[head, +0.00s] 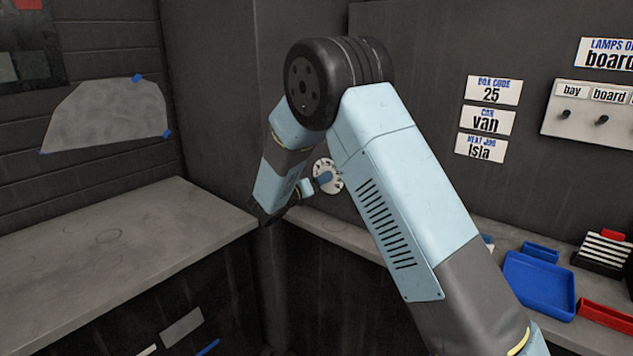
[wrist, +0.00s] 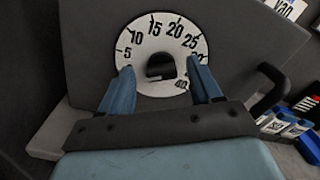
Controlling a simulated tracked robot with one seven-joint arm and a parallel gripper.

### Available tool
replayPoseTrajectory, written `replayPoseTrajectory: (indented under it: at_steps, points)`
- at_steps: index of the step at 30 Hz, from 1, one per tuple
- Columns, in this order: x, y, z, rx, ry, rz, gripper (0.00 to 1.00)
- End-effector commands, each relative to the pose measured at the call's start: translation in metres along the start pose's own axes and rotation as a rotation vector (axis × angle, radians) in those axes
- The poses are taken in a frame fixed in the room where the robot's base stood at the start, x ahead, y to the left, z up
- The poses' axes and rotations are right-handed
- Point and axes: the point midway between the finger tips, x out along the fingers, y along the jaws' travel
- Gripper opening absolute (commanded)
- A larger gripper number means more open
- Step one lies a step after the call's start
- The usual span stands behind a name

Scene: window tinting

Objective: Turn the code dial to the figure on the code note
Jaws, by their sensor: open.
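The code dial (wrist: 152,32) is a white disc with black figures, 5 at left, rising through 10, 15, 20 and 25 over the top; the right-hand figures are partly hidden by a finger. Its dark centre knob (wrist: 160,72) shows between my fingers; I cannot tell which figure it points to. In the head view the dial (head: 333,187) is on the back wall, partly behind my arm. My gripper (wrist: 160,66) is open, its blue fingers on either side of the knob; contact cannot be told. The code note (head: 493,91) reads "BOX CODE 25".
Notes reading "van" (head: 486,122) and "Isla" (head: 481,147) hang below the code note. A pegboard (head: 590,122) is at right. A blue tray (head: 540,285) and a red tray (head: 607,314) sit on the right bench. The left bench (head: 130,240) is mostly clear.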

Motion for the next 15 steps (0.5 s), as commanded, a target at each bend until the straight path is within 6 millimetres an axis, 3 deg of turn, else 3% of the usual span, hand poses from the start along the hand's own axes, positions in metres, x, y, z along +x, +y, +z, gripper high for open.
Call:
replayPoseTrajectory:
  at_steps: [7, 15]
  points:
    - [0.0002, 0.0003, 0.0001, 0.000, 0.000, 0.001, 0.64]
    - [-0.0002, 0.0005, 0.0002, 0.000, -0.001, 0.001, 0.39]
